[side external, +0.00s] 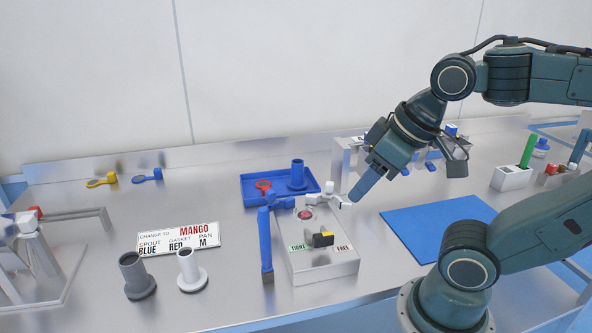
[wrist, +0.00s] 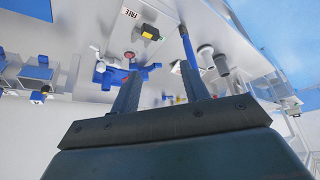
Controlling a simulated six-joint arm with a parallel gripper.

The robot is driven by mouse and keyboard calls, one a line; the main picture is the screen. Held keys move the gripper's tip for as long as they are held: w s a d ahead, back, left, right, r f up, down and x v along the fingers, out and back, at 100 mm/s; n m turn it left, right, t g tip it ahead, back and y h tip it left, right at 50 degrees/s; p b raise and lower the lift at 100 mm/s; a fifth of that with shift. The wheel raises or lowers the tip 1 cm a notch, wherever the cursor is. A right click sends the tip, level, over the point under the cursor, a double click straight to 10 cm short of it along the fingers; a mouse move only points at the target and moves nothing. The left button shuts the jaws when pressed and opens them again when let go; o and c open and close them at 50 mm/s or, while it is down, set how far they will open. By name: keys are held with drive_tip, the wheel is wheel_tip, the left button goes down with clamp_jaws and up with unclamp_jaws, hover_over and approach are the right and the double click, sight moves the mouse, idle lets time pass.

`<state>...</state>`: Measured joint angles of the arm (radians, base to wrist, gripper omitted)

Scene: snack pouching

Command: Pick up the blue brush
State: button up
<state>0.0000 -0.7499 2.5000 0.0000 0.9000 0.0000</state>
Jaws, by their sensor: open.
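A long blue brush (side external: 265,240) with a dark end lies at the left side of the grey metal box. In the wrist view, its blue handle (wrist: 189,48) runs up from near the right fingertip. My gripper (side external: 361,190) is above the bench, to the right of the box and apart from the brush. In the wrist view, my gripper's two fingers (wrist: 160,69) are spread with nothing clearly held between them. Only one finger shows clearly from the side.
The metal box (side external: 318,266) carries a dark-and-yellow knob and TIGHT/FREE labels. A blue tray (side external: 245,188) holds a red ring and a blue spout. Grey (side external: 137,278) and white (side external: 190,272) spouts stand left of the brush. A blue mat (side external: 435,225) is clear at right.

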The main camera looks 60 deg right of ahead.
wheel_tip(320, 180, up, 4)
drive_tip(key=n+g, duration=0.6)
drive_tip(key=n, duration=1)
hover_over(263, 208)
drive_tip(key=shift+f, duration=0.15)
drive_tip(key=shift+f, duration=4.35)
drive_tip(key=shift+f, duration=0.1)
